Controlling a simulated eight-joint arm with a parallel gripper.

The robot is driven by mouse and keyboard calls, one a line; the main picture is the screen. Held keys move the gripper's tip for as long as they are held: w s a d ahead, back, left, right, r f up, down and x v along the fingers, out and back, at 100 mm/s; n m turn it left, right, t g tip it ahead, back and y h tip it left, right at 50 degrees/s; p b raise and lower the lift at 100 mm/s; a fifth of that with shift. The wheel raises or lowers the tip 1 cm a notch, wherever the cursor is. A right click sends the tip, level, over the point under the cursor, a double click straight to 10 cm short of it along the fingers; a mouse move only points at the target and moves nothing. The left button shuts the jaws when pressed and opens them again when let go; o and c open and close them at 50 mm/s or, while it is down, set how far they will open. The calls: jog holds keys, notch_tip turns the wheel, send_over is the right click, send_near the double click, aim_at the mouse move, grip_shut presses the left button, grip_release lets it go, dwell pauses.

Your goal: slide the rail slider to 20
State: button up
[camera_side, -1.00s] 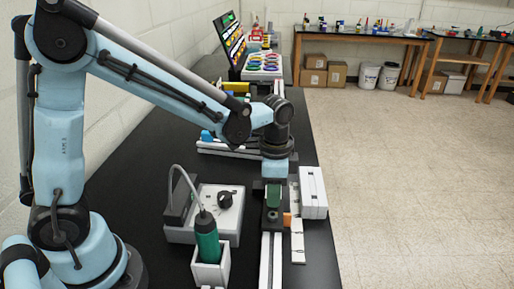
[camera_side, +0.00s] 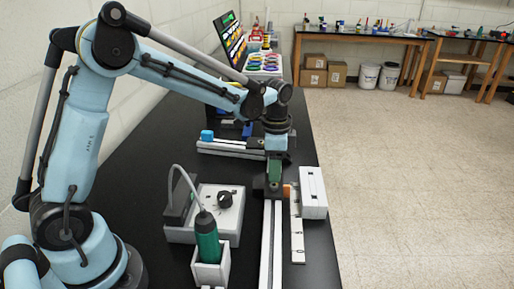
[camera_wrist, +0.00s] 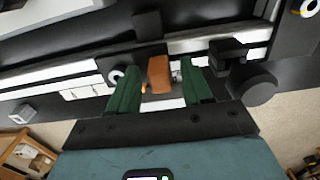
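The rail slider, a dark carriage with an orange pointer tab (camera_side: 291,190), sits on a pale rail (camera_side: 271,245). A white scale strip (camera_side: 297,232) runs along the rail's right side; its marks are too small to read. My gripper (camera_side: 273,184) is down at the slider. In the wrist view the green fingers of my gripper (camera_wrist: 160,82) stand on both sides of the slider, with its orange tab (camera_wrist: 159,74) showing between them. The white scale strip (camera_wrist: 85,92) lies left of the fingers there.
A white box (camera_side: 313,192) stands right of the scale. Left of the rail are a grey box with a black knob (camera_side: 225,198) and a green-handled tool (camera_side: 207,238) in a white holder. Another rail (camera_side: 230,149) with a blue block lies farther back.

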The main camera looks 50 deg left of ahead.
aim_at(269, 185)
notch_tip(269, 185, up, 12)
dwell(0.8)
jog(key=shift+c, duration=0.2)
jog(key=shift+s+d, duration=0.1)
jog(key=shift+s, duration=0.1)
jog(key=c, duration=0.4)
jog(key=shift+s+d+t, duration=0.1)
jog(key=shift+s+t, duration=0.3)
jog(key=shift+t, duration=0.1)
jog(key=c, duration=0.3)
jog(key=s+t, duration=0.1)
jog(key=s, duration=0.1)
jog(key=s+d+f+t, duration=0.1)
jog(key=s+t, duration=0.1)
jog(key=s+f+n+t, duration=0.1)
jog(key=s+t, duration=0.1)
jog(key=s, duration=0.1)
jog(key=shift+d+f+y, duration=0.1)
jog(key=shift+d+y, duration=0.3)
grip_shut()
jog(key=shift+t, duration=0.7)
jog(key=shift+s+f+x, duration=0.15)
jog(key=shift+s+x, duration=0.05)
jog(key=shift+x, duration=1.45)
jog(key=shift+s+f+x, duration=0.15)
jog(key=shift+x, duration=1.5)
jog(key=shift+s+f+x, duration=0.15)
jog(key=shift+s+x, duration=0.05)
jog(key=shift+x, duration=1.4)
